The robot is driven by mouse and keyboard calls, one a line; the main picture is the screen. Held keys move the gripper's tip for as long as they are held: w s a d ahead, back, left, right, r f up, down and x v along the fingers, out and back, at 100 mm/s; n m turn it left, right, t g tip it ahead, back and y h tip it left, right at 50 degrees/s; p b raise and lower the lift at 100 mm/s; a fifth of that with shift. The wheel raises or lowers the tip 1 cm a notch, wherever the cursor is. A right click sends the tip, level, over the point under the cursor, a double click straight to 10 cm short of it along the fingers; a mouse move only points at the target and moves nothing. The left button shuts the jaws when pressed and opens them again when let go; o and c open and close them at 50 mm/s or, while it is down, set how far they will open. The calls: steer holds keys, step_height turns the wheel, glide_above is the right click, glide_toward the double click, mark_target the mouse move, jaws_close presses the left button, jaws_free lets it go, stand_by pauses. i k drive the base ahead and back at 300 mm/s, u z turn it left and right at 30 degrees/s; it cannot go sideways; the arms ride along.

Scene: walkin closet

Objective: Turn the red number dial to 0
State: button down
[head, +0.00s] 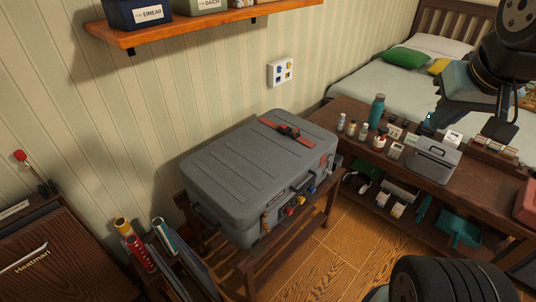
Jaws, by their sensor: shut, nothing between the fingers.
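A grey hard suitcase (245,165) lies flat on a dark wooden bench, with a red strap and buckle (287,131) across its lid. Small coloured dials sit along its front side: a red one (290,211), a yellow one (300,200) and a blue one (311,189). The numbers on them are too small to read. My gripper (498,130) is at the upper right, above the low shelf table and well apart from the suitcase. It is shut and holds nothing.
A low wooden table (350,108) with bottles, small cards and a grey box (432,161) stands at the right. A bed (390,82) is behind it. A wall shelf (190,30) hangs above the suitcase. Wooden floor (335,250) in front is clear.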

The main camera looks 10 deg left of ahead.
mark_target(288, 210)
steer(key=z, duration=0.55)
steer(key=k, duration=1.55)
steer(key=u, duration=1.05)
steer(key=i, duration=1)
steer(key=u, duration=0.05)
